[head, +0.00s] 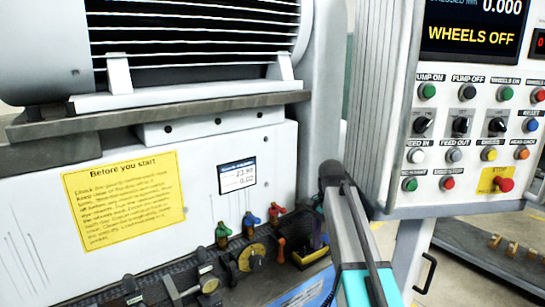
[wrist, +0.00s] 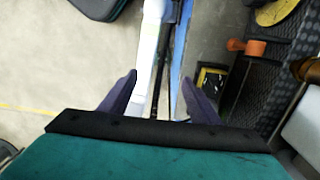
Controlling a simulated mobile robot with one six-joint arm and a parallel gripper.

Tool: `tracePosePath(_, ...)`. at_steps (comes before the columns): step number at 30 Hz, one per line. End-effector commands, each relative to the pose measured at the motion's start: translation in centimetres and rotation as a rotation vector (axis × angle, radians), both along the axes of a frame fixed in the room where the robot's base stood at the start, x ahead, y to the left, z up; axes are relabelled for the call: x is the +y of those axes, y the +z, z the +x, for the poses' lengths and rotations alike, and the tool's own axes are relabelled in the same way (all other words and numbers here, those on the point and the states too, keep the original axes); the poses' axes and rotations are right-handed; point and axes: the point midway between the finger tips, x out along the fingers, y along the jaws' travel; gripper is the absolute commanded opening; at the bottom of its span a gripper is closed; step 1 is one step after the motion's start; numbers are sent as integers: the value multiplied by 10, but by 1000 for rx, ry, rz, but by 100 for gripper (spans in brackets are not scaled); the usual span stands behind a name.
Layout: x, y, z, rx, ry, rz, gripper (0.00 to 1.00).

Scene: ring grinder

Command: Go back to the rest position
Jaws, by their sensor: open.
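My gripper (wrist: 159,77) shows in the wrist view with its two dark fingers apart and nothing between them. Below the fingers I see the pale floor, a white upright strip and a blue edge. In the head view, part of my grey and teal arm reaches up in front of the machine's right end, and my gripper cannot be made out there. The grinder (head: 235,150) stands in front of me with its white housing.
The control panel (head: 460,185) at right reads "WHEELS OFF" and has several buttons. Coloured valve levers (head: 248,222) and a yellow-black box (head: 312,253) sit close left of my arm. An orange knob (wrist: 245,47) lies right of my gripper. Open floor (wrist: 60,60) is at left.

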Motion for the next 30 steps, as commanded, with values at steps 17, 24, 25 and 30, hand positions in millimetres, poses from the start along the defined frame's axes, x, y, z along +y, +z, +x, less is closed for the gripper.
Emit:
tracePosePath(17, -2, -157, -50, 218, -2, -1, 57)
tracePosePath(24, -3, -223, -84, 298, 10, 1, 57)
tracePosePath(25, -3, -231, -88, 307, 13, 2, 57)
tracePosePath(30, -3, -275, -116, 359, 34, 7, 57)
